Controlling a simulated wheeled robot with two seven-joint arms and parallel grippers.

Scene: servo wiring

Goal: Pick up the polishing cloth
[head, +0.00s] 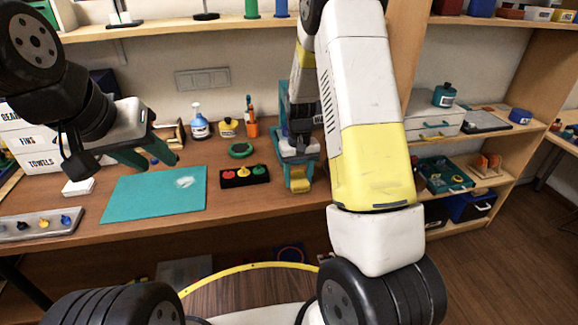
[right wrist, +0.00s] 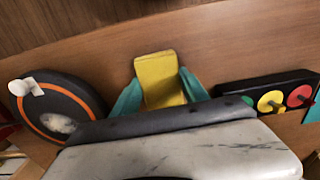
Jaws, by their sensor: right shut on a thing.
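The polishing cloth appears as a small yellow folded block (head: 299,180). It also shows in the right wrist view (right wrist: 160,80). My right gripper (head: 296,182) has its teal fingers on either side of the cloth and is shut on it, over the front part of the bench. I cannot tell whether the cloth touches the bench top. My left gripper (head: 160,165) is open and empty, above the left part of the bench near the teal mat.
A teal mat (head: 140,198) lies on the bench. A black tray with coloured knobs (head: 245,182) stands just left of the right gripper. A black disc with an orange ring (right wrist: 52,125) shows in the right wrist view. A spray bottle (head: 199,124) stands at the back.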

